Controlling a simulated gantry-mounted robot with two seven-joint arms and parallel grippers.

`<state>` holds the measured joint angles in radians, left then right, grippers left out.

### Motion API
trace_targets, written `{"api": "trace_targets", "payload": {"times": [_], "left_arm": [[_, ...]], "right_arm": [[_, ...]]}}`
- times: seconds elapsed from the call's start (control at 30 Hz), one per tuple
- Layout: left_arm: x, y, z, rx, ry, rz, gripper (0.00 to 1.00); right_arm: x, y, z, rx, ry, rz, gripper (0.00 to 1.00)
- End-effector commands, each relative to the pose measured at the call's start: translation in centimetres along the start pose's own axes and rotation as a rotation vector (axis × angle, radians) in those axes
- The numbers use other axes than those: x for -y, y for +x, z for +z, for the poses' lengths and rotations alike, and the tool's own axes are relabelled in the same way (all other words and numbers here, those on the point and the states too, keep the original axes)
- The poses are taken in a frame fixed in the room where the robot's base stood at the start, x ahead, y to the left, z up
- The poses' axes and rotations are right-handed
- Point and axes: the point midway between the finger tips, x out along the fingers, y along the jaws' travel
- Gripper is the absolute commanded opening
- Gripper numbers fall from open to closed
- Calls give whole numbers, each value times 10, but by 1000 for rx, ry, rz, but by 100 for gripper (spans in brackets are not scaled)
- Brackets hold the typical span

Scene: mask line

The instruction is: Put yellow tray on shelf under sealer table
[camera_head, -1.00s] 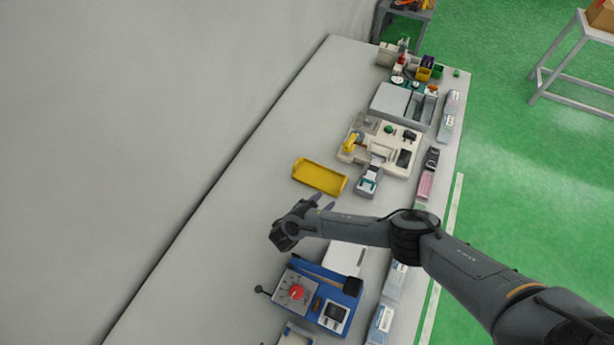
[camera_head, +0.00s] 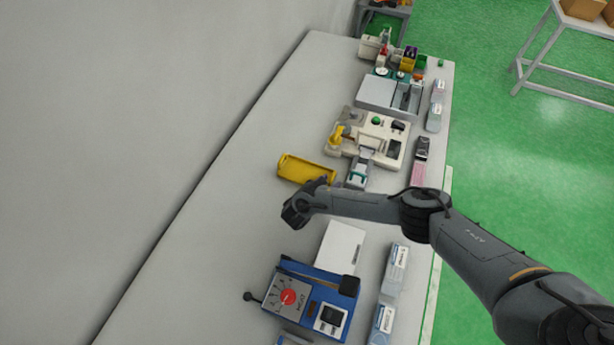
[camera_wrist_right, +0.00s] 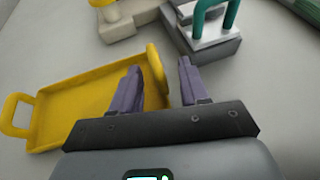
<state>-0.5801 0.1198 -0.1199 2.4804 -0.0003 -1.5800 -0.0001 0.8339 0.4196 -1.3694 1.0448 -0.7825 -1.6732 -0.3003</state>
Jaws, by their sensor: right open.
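In the right wrist view the tray (camera_wrist_right: 75,103) is shallow, with a raised handle at each end. My right gripper (camera_head: 322,183) is just below the tray's right end in the head view. In the right wrist view my right gripper (camera_wrist_right: 160,75) is open, and the tray's near end handle shows beside and partly between the fingers. I cannot tell whether they touch it. A blue machine (camera_head: 308,298) with a red knob, perhaps the sealer, stands at the front. No shelf under a table shows clearly.
The cream machine (camera_head: 375,140) and a small grey device with a teal handle (camera_head: 357,174) stand right of the tray. A white box (camera_head: 340,247) and packs (camera_head: 396,268) lie nearer. The table's left strip (camera_head: 215,215) is clear.

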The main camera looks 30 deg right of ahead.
Motion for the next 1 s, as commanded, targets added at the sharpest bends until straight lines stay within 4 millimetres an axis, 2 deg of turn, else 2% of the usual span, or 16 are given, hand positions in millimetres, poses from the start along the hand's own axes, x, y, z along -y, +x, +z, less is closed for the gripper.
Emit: {"api": "trace_targets", "payload": {"times": [0.03, 0.3, 0.6, 1.0], "left_arm": [[0, 6, 2, 0, 0, 0, 42], [0, 5, 2, 1, 0, 0, 42], [0, 4, 2, 0, 0, 0, 42], [0, 4, 1, 0, 0, 0, 42]], "right_arm": [[0, 5, -2, 0, 0, 1, 45], [0, 6, 0, -1, 0, 1, 45], [0, 6, 0, -1, 1, 1, 0], [0, 5, 1, -1, 1, 1, 0]]}}
